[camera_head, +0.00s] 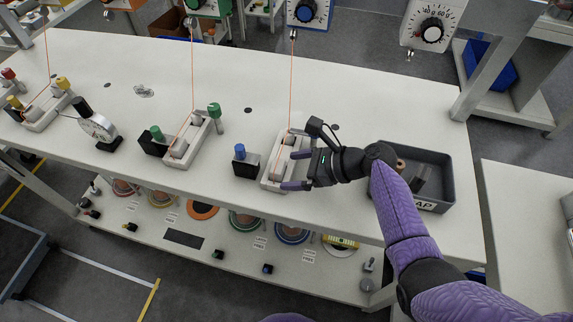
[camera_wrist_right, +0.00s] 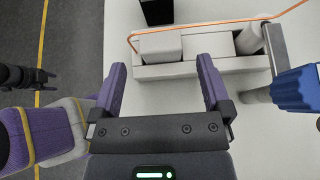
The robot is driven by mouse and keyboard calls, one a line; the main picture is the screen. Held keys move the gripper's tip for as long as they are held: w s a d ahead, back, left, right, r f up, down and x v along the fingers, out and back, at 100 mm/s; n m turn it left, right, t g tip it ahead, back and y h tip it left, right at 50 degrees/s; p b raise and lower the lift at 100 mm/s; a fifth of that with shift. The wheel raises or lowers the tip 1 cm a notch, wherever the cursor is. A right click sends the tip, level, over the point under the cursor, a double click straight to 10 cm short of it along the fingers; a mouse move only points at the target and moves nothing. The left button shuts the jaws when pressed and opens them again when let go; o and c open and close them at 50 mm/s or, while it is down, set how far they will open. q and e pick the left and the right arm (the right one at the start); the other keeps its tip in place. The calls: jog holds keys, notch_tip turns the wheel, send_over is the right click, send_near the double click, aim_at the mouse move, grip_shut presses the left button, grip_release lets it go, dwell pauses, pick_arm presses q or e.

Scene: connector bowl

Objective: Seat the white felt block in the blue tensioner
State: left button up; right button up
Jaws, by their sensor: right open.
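The blue tensioner is a pale tray (camera_head: 270,184) near the table's front edge, with an orange thread running up from it. In the right wrist view, its tray (camera_wrist_right: 190,69) lies beyond my fingertips. A white block (camera_wrist_right: 160,46), apparently the felt block, is at the tray's left end with the thread over it; I cannot tell whether it is fully seated. A blue knob (camera_wrist_right: 296,87) is on the right. My right gripper (camera_head: 297,170) is open over the tensioner; its fingers (camera_wrist_right: 160,75) show apart with nothing between them.
A black block with a blue top (camera_head: 245,163) stands left of the tensioner. A grey bin (camera_head: 448,180) is on the right, partly behind my arm. The green tensioner (camera_head: 187,140) is farther left. The table behind the tensioners is mostly clear.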

jog(key=p+v, duration=0.1)
jog(key=v, duration=0.5)
jog(key=shift+d+r+p, duration=0.25)
jog(key=shift+r+p, duration=0.05)
jog(key=shift+p, duration=0.1)
jog(key=shift+s+d+r, duration=0.1)
jog(key=shift+d+r, duration=0.05)
jog(key=shift+d, duration=0.35)
